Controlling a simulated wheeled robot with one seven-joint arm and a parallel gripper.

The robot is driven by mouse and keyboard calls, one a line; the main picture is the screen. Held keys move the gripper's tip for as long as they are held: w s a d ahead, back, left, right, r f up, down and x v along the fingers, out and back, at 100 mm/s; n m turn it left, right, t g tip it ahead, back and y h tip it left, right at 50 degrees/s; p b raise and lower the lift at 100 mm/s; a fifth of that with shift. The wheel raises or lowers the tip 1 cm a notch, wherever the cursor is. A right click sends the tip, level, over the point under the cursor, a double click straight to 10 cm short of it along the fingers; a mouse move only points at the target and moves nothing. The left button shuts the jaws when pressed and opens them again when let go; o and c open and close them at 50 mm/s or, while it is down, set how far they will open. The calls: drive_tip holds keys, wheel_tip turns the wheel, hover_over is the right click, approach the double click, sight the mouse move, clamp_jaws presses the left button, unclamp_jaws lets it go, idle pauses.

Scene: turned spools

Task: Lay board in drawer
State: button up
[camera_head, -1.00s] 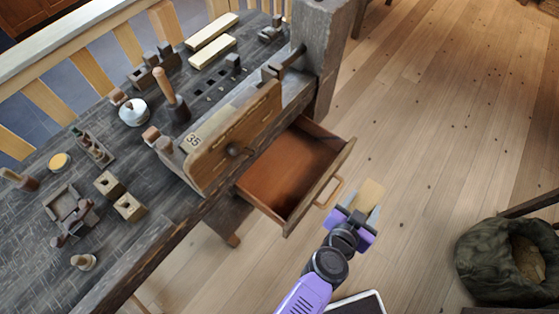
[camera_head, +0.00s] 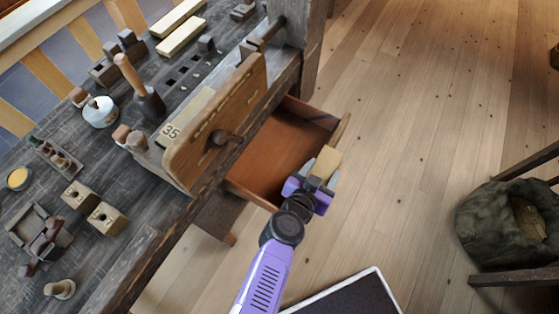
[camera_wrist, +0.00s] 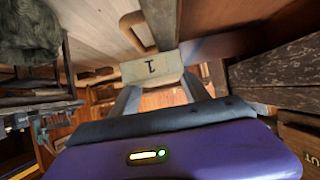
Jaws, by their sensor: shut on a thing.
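A small pale wooden board (camera_head: 327,160) is held between the fingers of my gripper (camera_head: 318,172). The wrist view shows the board (camera_wrist: 152,69) with a dark mark on its face, and a gripper finger on each side. The open drawer (camera_head: 277,150) sticks out from the workbench, with a bare reddish-brown floor. My gripper is at the drawer's front right side and covers much of its front panel in the head view. The drawer handle (camera_wrist: 138,30) shows behind the board in the wrist view. I cannot tell the board's exact height over the drawer.
A dark sack (camera_head: 510,225) stands at the right. The floor between is clear.

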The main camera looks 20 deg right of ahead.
drive_tip(key=w+a+b, duration=0.2)
drive_tip(key=w+a, duration=0.5)
drive_tip(key=w, duration=0.3)
wheel_tip(320, 180, down, 6)
drive_tip(key=shift+s+r+b, duration=0.1)
drive_tip(key=shift+s+b, duration=0.05)
drive_tip(key=shift+b, duration=0.55)
drive_tip(key=shift+a+f, duration=0.15)
drive_tip(key=shift+f, duration=0.45)
drive_tip(key=shift+f, duration=0.1)
drive_tip(key=shift+f, duration=0.35)
drive_tip(key=shift+f+b, duration=0.2)
drive_tip(key=shift+b, duration=0.15)
